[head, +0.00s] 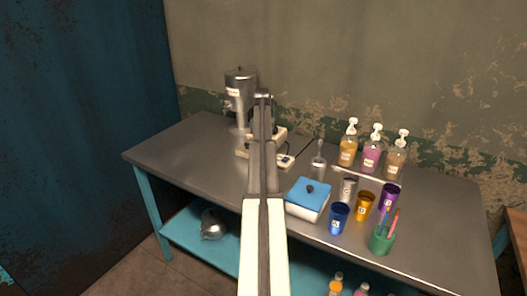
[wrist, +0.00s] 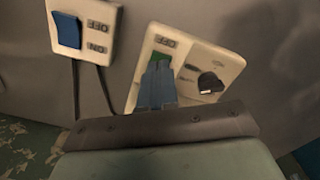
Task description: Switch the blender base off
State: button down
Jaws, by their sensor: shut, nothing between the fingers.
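In the wrist view, a cream control panel (wrist: 216,62) has a black knob (wrist: 209,83) and a green area (wrist: 163,48) beside an OFF label. I take it to be the blender base's panel. My gripper (wrist: 158,68) is shut and empty, with its blue-grey fingertips over this panel, just below the green area. The fingers hide part of the switch there, so its position and any contact are unclear. In the head view, my arm covers my gripper and much of the pale base (head: 279,133).
A second cream switch box (wrist: 98,22) with a blue rocker (wrist: 67,29) and ON and OFF labels is close by, with dark cables. A tall metal appliance (head: 240,92) stands at the back left. A blue-lidded box (head: 309,194) and several cups crowd the right; the table's left (head: 180,150) is clear.

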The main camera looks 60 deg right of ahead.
jog(key=shift+f, duration=0.8)
dwell(0.6)
jog(key=shift+r, duration=0.1)
jog(key=shift+r, duration=3.4)
jog(key=shift+a, duration=0.1)
